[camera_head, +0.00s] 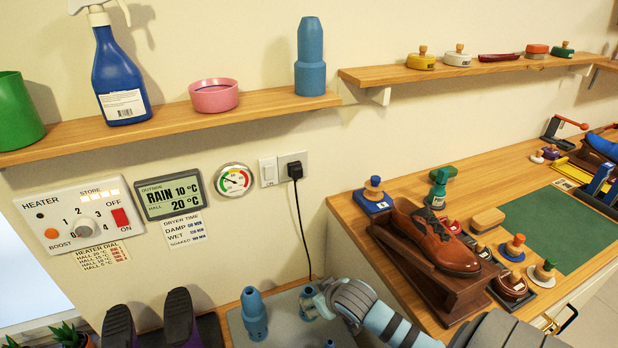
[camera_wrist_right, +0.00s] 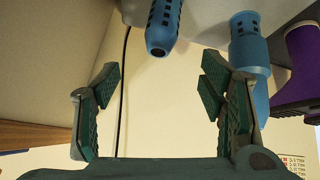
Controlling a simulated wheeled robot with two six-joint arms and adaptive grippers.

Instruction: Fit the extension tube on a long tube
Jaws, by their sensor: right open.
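Blue tubes stand on a grey mat low in the head view: one (camera_head: 254,314) beside the dark boots, another (camera_head: 308,302) next to my right gripper (camera_head: 322,298), and the top of a third (camera_head: 330,343) at the bottom edge. A wider light-blue stepped tube (camera_head: 311,56) stands upright on the upper shelf. In the right wrist view my right gripper (camera_wrist_right: 158,88) is open, with nothing between its green-padded fingers. One slotted blue tube (camera_wrist_right: 163,28) is beyond the gap, another (camera_wrist_right: 248,45) is beyond the right finger. My left gripper is not in view.
The grey mat (camera_head: 240,325) lies under the wall shelf (camera_head: 175,112), which also holds a spray bottle, pink bowl and green cup. Purple-and-black boots (camera_head: 181,318) stand left of the tubes. A black cord (camera_head: 300,215) hangs behind. A shoe bench (camera_head: 450,160) is at right.

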